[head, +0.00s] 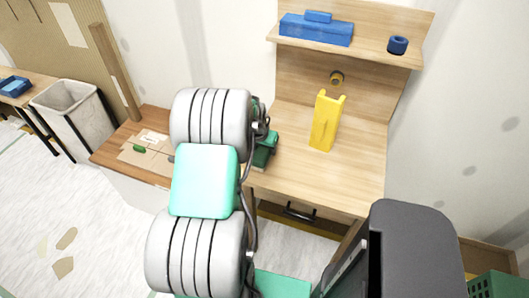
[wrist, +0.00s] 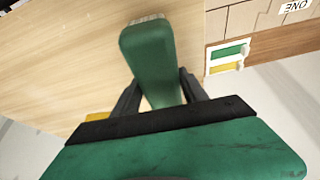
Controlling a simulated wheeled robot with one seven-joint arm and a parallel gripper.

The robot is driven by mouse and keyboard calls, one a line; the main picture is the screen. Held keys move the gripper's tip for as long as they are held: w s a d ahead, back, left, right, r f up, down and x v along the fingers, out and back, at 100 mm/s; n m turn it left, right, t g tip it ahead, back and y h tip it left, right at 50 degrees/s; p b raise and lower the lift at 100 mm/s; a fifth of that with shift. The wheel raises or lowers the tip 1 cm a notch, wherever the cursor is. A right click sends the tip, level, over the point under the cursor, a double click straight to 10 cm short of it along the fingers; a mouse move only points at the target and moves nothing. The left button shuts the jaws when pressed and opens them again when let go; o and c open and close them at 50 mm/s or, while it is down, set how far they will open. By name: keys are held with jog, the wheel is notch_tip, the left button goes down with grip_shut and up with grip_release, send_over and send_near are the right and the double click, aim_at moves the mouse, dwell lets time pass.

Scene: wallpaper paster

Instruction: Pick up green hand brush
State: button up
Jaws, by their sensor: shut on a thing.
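The green hand brush (wrist: 150,58) is between the two dark fingers of my gripper (wrist: 158,92) in the wrist view. My gripper is shut on it. Pale bristles show at the brush's far end. The brush is over or on the light wooden worktop (head: 296,132); I cannot tell whether it touches the wood. In the head view my arm covers most of this spot. Only a dark green part shows just right of the arm, at the worktop's left side, and I cannot tell brush from gripper there.
A yellow holder (head: 325,122) stands on the worktop to the right. Above, a shelf (head: 370,50) holds a blue case (head: 316,30) and a blue roll (head: 397,45). A lower brown surface (head: 110,146) with cardboard and small green items lies left. A grey bin (head: 75,115) stands farther left.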

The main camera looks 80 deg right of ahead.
jog(key=shift+c, duration=0.5)
jog(key=shift+r, duration=0.15)
jog(key=shift+d+r, duration=0.1)
jog(key=shift+r, duration=0.15)
notch_tip(320, 180, up, 2)
jog(key=shift+r+b, duration=0.2)
jog(key=shift+b, duration=0.35)
jog(key=a+r, duration=0.4)
jog(key=w+a+r+b, duration=0.1)
jog(key=a+r, duration=0.1)
jog(key=shift+r, duration=0.25)
jog(key=w+a+r, duration=0.1)
jog(key=a+r, duration=0.2)
jog(key=a, duration=0.5)
jog(key=shift+w+r+b, duration=0.2)
jog(key=shift+b, duration=0.2)
